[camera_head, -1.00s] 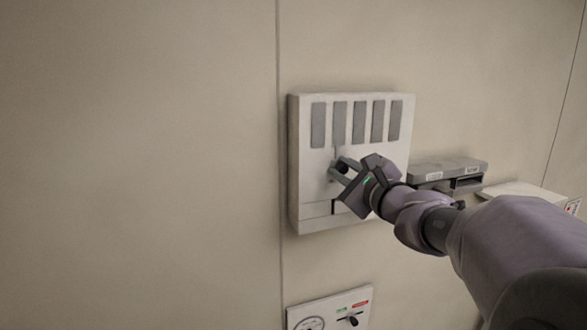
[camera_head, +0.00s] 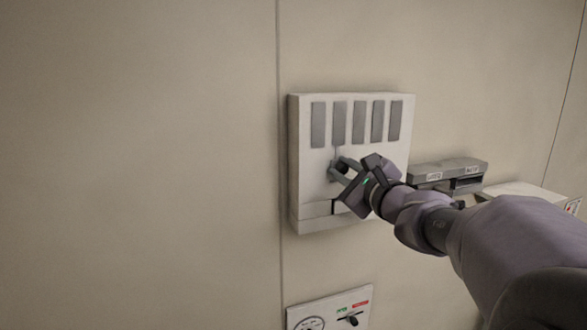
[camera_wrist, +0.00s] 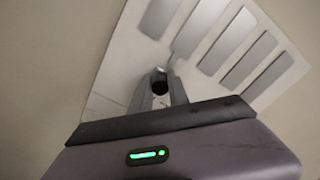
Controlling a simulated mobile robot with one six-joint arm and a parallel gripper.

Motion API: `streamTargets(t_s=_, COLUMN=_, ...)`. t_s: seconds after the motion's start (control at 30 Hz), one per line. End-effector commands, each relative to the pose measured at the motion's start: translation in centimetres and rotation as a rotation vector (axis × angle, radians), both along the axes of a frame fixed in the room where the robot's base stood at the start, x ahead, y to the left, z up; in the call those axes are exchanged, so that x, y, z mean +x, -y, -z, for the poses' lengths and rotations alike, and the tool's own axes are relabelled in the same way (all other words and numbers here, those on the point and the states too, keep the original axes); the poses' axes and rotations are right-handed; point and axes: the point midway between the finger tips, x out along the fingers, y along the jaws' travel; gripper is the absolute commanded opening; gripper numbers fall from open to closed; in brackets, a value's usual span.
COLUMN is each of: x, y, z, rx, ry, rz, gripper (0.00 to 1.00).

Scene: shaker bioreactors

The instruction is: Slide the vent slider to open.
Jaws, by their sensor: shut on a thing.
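The vent panel (camera_head: 300,190) is a pale box on the wall with a row of several grey slats across its upper part; it also shows in the wrist view (camera_wrist: 110,62). My gripper (camera_head: 341,170) is at the panel's lower middle, below the slats. In the wrist view my gripper (camera_wrist: 158,88) is shut on a small dark knob (camera_wrist: 160,84), which I take to be the vent slider. The fingers hide most of the knob and much of its track. A dark slot end shows just below the fingers in the head view.
A grey box-like device (camera_head: 448,170) is on the wall to the right of the panel, behind my arm. A small panel with a dial and switch (camera_head: 330,310) is below. The wall to the left is bare.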

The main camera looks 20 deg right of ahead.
Motion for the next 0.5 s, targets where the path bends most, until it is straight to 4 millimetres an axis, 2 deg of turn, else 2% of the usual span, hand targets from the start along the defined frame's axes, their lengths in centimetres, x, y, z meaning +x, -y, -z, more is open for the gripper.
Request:
streamTargets(t_s=0.13, x=0.1, y=0.6, z=-0.1, rx=0.000, ry=0.003, rz=0.001, gripper=0.00)
streamTargets(t_s=0.4, x=0.3, y=6.5, z=-0.2, rx=-0.001, ry=0.005, rz=0.004, gripper=0.00)
streamTargets(t_s=0.5, x=0.3, y=7.8, z=-0.2, rx=-0.001, ry=0.005, rz=0.001, gripper=0.00)
